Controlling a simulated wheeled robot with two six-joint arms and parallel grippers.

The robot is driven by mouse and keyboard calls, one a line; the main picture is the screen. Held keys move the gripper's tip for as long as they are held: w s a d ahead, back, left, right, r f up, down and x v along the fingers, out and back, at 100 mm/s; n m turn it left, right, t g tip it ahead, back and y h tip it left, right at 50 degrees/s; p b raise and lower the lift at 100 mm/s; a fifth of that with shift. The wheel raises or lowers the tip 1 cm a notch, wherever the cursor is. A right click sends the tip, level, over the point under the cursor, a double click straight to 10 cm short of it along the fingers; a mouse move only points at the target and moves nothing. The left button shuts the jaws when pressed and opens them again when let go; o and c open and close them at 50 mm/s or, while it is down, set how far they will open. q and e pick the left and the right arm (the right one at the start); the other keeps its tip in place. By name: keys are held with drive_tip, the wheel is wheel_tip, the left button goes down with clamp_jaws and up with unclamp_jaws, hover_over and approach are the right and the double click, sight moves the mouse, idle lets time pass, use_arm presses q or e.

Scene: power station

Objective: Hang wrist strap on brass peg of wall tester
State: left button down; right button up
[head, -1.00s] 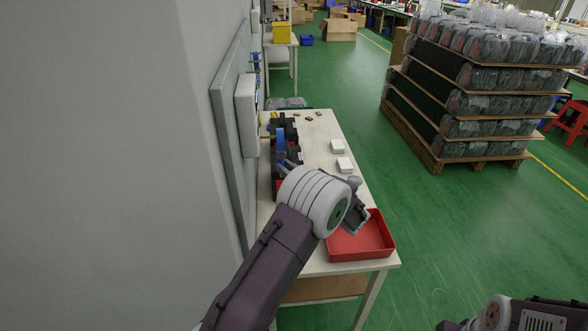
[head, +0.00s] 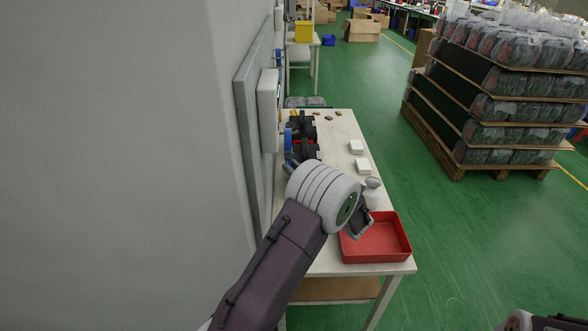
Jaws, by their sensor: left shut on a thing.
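The wall tester (head: 267,110) is a pale box on a grey board on the wall at left, seen nearly edge-on. A small yellowish piece, which looks like the brass peg (head: 282,116), sticks out at its right side. The wrist strap (head: 288,142) is blue and shows as a narrow upright piece just right of the tester's lower part. My left gripper (head: 302,136), black and red, is shut on the strap close to the wall. I cannot tell whether the strap touches the peg. My right gripper is out of view; only part of that arm shows at bottom right.
The narrow table (head: 335,130) runs along the wall under my left arm. A loaded pallet (head: 455,170) stands on the green floor at right.

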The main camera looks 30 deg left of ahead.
use_arm(q)
drive_tip(key=c, duration=1.3)
unclamp_jaws()
drive_tip(key=v, duration=0.9)
drive_tip(key=shift+b, duration=0.4)
